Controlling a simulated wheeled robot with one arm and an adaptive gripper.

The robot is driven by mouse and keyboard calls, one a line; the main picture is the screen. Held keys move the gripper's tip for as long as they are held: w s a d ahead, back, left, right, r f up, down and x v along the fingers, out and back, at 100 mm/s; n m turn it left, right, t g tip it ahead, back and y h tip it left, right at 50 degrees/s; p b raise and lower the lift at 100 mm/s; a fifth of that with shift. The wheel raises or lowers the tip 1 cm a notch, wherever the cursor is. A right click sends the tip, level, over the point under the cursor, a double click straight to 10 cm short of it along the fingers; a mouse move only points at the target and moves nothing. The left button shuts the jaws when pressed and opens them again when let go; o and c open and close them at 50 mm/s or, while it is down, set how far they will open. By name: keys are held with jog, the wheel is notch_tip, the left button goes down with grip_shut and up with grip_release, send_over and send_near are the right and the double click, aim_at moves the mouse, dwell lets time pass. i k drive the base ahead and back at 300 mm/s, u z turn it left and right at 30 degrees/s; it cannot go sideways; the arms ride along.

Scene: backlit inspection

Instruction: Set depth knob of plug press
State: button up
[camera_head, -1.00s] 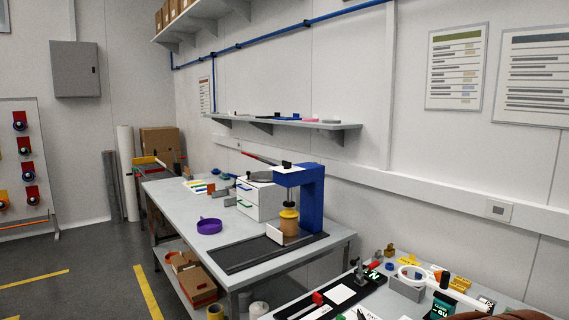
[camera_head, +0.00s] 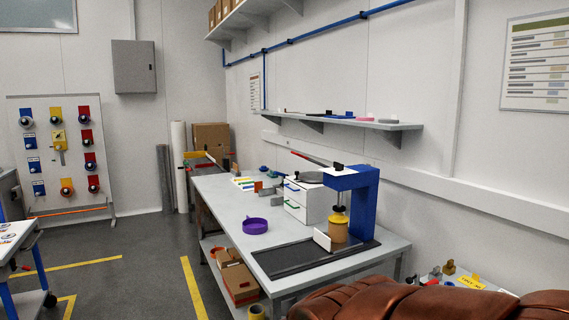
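The blue plug press (camera_head: 365,200) stands on the right part of the grey workbench (camera_head: 228,210). Its yellow and dark plunger (camera_head: 339,216) sits over a tan cylinder (camera_head: 338,233) on the black base (camera_head: 290,258). A small black knob-like part (camera_head: 337,167) shows on top of the press head; I cannot tell whether it is the depth knob. A white plate (camera_head: 322,240) stands beside the cylinder. My gripper is not in view.
A purple ring (camera_head: 255,225) and a white drawer box (camera_head: 300,203) are on the bench. Cardboard boxes (camera_head: 238,279) sit on its lower shelf. A brown ridged thing (camera_head: 430,303) fills the lower right foreground. The floor left of the bench is open.

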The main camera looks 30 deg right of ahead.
aim_at(339, 166)
jog(key=z, duration=0.05)
jog(key=i, duration=1.2)
jog(key=z, duration=0.65)
